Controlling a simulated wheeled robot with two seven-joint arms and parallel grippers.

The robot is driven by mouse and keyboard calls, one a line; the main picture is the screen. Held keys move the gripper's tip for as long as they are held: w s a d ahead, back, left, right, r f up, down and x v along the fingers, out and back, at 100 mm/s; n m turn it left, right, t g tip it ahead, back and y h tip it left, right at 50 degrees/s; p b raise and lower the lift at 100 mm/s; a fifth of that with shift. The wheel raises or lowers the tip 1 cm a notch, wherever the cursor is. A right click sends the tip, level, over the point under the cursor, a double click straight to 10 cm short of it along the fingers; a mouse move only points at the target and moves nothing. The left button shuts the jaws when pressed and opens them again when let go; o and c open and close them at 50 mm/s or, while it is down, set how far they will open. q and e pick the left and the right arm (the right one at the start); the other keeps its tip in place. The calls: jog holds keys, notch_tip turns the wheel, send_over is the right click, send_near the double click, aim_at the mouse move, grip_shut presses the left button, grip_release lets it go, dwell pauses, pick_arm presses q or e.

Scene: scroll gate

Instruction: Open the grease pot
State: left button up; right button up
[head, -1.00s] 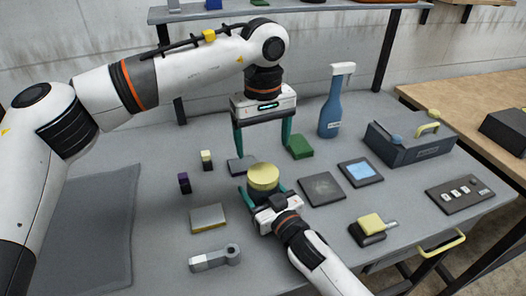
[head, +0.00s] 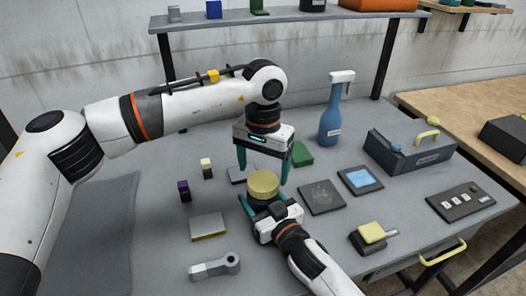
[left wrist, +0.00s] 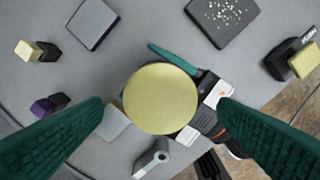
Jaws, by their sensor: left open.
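The grease pot has a round yellow lid (head: 263,184) and stands in the middle of the table; the lid also shows from above in the left wrist view (left wrist: 160,98). My left gripper (head: 262,174) is open and points down just above the lid, one finger to each side. Its fingers flank the lid with gaps in the left wrist view (left wrist: 165,122). My right gripper (head: 258,204) comes in low from the front, its fingers on both sides of the pot's body, and appears shut on it. The lid hides most of the pot's body.
A blue bottle (head: 331,115), a green block (head: 302,154) and a grey toolbox (head: 410,150) stand behind. Dark pads (head: 322,197) lie right of the pot. A flat grey box (head: 208,226) and a grey wrench-like part (head: 215,266) lie front left.

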aim_at(263, 181)
pick_arm(q)
jog(key=shift+f, duration=1.55)
jog(key=c, duration=1)
jog(key=shift+c, duration=0.3)
